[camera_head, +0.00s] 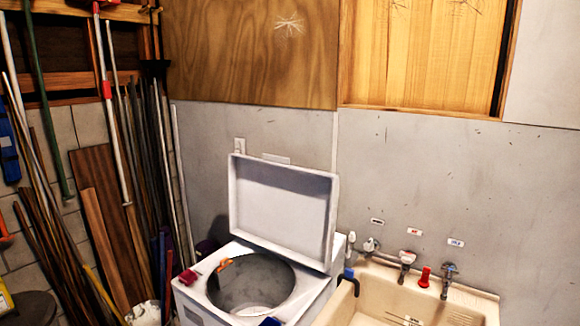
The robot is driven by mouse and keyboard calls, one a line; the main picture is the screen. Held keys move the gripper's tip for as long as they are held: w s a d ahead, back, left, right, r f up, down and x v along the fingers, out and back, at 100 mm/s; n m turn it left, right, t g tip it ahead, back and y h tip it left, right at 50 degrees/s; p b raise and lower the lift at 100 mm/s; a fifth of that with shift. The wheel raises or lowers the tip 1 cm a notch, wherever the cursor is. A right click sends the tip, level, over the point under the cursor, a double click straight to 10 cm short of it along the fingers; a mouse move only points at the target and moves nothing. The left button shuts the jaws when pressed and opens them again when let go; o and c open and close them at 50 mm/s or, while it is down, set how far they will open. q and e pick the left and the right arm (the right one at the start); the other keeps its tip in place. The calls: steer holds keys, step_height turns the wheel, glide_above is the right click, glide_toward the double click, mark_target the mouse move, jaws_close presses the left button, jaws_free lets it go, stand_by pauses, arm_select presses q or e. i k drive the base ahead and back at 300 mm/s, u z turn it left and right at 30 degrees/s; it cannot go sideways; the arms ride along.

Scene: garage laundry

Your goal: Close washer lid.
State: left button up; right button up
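The white washer (310,292) stands at the bottom middle of the head view. Its lid (285,205) is open and stands nearly upright at the back, leaning against or close to the grey wall; I cannot tell if it touches. The round drum opening (250,283) is uncovered and looks dark grey inside. A small orange item (226,262) lies at the opening's back left rim. A red item (188,276) sits on the washer's left top edge. A blue item (270,321) shows at the bottom edge near the washer's front. Neither of my grippers is in view.
A beige utility sink (480,308) with taps (407,262) stands close to the washer's right. A red bottle-like item (425,277) is on its back ledge. Long poles and boards (105,235) lean on the left wall. The space above the drum opening looks clear.

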mark_target(282, 208)
steer(key=k, duration=0.5)
steer(key=u, duration=1.05)
steer(key=i, duration=1.85)
steer(key=z, duration=2.5)
